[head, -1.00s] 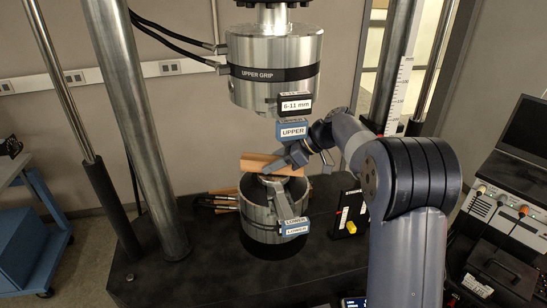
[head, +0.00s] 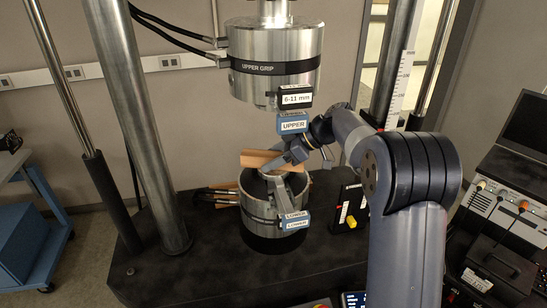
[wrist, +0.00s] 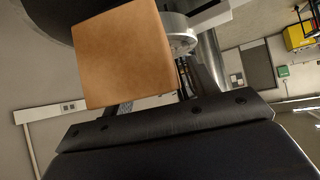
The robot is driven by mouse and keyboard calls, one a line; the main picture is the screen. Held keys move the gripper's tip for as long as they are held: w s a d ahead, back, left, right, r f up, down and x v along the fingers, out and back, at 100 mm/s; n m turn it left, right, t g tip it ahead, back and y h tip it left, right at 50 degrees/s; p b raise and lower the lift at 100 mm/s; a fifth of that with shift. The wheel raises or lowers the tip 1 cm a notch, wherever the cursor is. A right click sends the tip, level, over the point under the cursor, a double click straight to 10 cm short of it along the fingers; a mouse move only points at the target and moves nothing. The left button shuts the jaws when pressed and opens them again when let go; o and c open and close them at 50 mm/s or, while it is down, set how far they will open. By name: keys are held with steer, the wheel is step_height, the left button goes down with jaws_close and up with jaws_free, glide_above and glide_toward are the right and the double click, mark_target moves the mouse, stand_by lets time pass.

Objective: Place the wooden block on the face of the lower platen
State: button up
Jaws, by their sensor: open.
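The wooden block (head: 262,158) is a tan, flat-faced piece. In the head view it shows just above the lower platen (head: 258,203), the steel cylinder tagged LOWER. I cannot tell if the block touches the platen's face, which is partly hidden by the block and gripper. My gripper (head: 287,161) is open, at the right side of the block. In the wrist view the block's square face (wrist: 122,55) fills the upper middle, in front of the dark fingers and hiding much of them. I cannot tell if the fingers touch it.
The upper grip (head: 275,85) hangs above, with the 6-11 mm and UPPER tags close over my gripper. A steel column (head: 135,120) stands at left. A small dark box with a yellow knob (head: 351,222) stands right of the lower platen.

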steer(key=b+v, duration=0.3)
steer(key=v, duration=0.9)
steer(key=shift+r+b, duration=0.15)
steer(key=shift+b, duration=0.2)
steer(key=shift+a, duration=0.1)
